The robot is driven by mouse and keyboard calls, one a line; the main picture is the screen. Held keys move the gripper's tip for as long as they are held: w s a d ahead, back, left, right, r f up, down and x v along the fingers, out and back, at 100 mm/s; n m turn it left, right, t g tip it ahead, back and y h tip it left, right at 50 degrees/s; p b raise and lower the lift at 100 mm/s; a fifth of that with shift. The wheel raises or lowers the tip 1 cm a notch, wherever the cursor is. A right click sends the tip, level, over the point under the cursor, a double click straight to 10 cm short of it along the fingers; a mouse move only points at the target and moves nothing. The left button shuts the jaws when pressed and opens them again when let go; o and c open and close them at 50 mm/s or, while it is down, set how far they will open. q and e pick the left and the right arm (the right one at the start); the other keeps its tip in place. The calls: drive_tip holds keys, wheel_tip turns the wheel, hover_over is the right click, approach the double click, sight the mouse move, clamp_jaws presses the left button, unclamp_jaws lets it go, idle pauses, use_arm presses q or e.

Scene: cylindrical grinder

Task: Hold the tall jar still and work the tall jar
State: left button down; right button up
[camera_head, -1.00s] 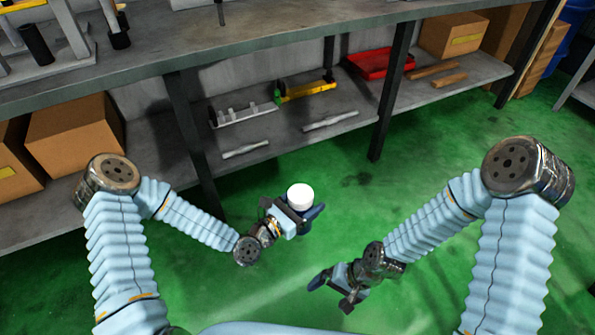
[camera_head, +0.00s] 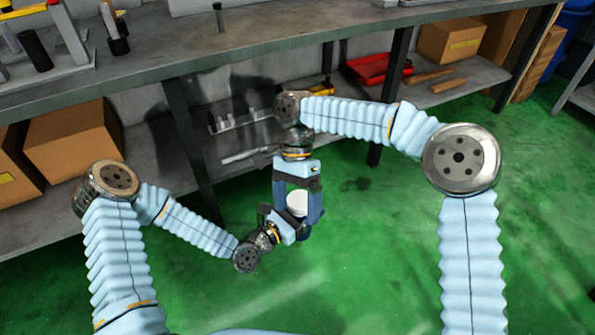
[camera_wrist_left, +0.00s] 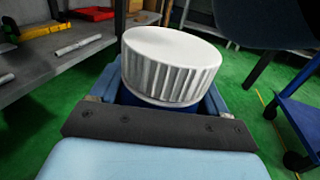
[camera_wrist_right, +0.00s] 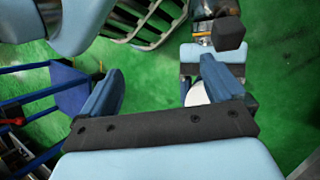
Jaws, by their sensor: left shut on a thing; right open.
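The tall jar has a white ribbed lid (camera_head: 297,199) and a blue body, mostly hidden. It is held upright above the floor. My left gripper (camera_head: 299,228) is shut on the jar body below the lid; in the left wrist view the lid (camera_wrist_left: 172,66) stands large above the fingers. My right gripper (camera_head: 297,213) points down from above, open, with its fingers either side of the lid in the head view. In the right wrist view the lid (camera_wrist_right: 197,95) shows off-centre, close to the right-hand finger and partly covered by it. Contact cannot be told.
A grey workbench (camera_head: 290,45) runs along the back. Its lower shelf (camera_head: 150,145) holds a cardboard box (camera_head: 75,140), a red tray (camera_head: 372,70) and several tools. The green floor (camera_head: 370,240) around the grippers is clear.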

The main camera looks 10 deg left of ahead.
sight(297, 198)
drive_tip(key=w+t, duration=0.2)
drive_tip(key=w+r+t, duration=0.1)
drive_tip(key=w, duration=0.1)
drive_tip(key=w+r+t, duration=0.1)
drive_tip(key=w+t, duration=0.1)
drive_tip(key=w, duration=0.1)
drive_tip(key=shift+a+r+n+t+y, duration=0.15)
drive_tip(key=shift+a+n+t+y, duration=0.05)
drive_tip(key=shift+n+t+y, duration=0.1)
wheel_tip(297, 198, down, 8)
drive_tip(key=shift+r, duration=0.15)
